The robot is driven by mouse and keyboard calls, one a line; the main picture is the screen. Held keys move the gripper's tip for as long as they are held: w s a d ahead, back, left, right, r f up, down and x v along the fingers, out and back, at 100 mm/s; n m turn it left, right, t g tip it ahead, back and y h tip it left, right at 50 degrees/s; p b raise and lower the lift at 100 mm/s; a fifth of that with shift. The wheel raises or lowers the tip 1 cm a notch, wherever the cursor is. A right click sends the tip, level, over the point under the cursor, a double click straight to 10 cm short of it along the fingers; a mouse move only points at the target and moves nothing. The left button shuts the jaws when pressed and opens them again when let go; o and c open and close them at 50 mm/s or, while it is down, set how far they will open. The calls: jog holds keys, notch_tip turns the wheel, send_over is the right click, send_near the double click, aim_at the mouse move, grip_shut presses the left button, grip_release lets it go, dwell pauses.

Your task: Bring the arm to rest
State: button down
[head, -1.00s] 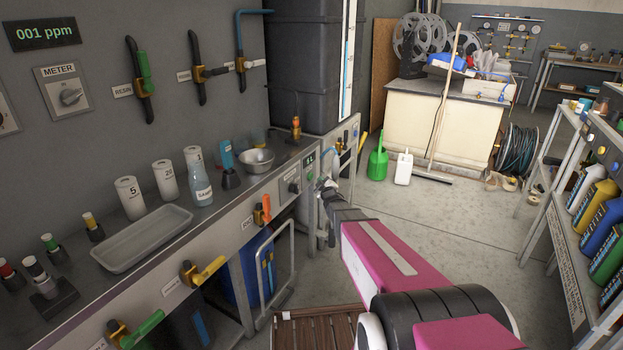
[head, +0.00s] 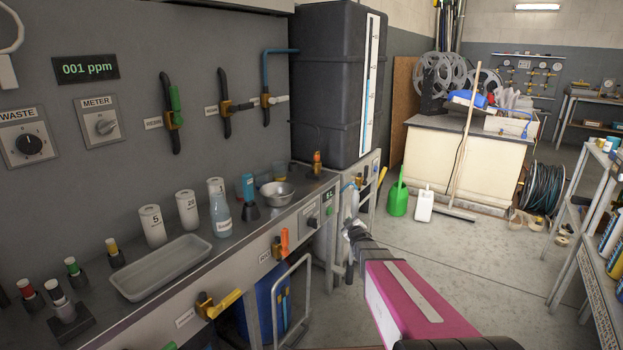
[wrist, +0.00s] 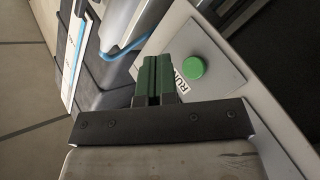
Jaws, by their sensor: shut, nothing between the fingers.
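My gripper (wrist: 152,80) is shut and empty in the wrist view, its two dark green fingers together. Beside the fingers, to their right, is a green round button (wrist: 192,67) on a pale panel, with a label partly hidden by the fingers. I cannot tell from this view how far the fingertips are from the panel. In the head view my pink arm (head: 405,295) reaches forward from the lower right to the end of the bench, and the fingers themselves are too small to make out there.
A shelf rack (head: 590,235) stands right.

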jog(key=s+a+f+m+g, duration=0.1)
jog(key=s+m+g, duration=0.4)
jog(key=s, duration=1.2)
jog(key=s+a+f+m+g+h, duration=0.1)
jog(key=s+m+g, duration=0.3)
jog(key=s+g, duration=0.8)
jog(key=s, duration=0.5)
jog(key=shift+s+a+f+m, duration=0.15)
jog(key=shift+s+f+m, duration=0.1)
jog(key=shift+f+m, duration=0.15)
jog(key=w+d+r+n+t+y, duration=0.1)
jog(key=w+d+n+t, duration=0.1)
jog(key=w+n+t, duration=0.3)
jog(key=w+d+r+n+t+y, duration=0.1)
jog(key=w+n+t, duration=0.5)
jog(key=w+t, duration=0.7)
jog(key=shift+w+d+r, duration=0.8)
jog(key=shift+w+d, duration=0.05)
jog(key=shift+w, duration=6.95)
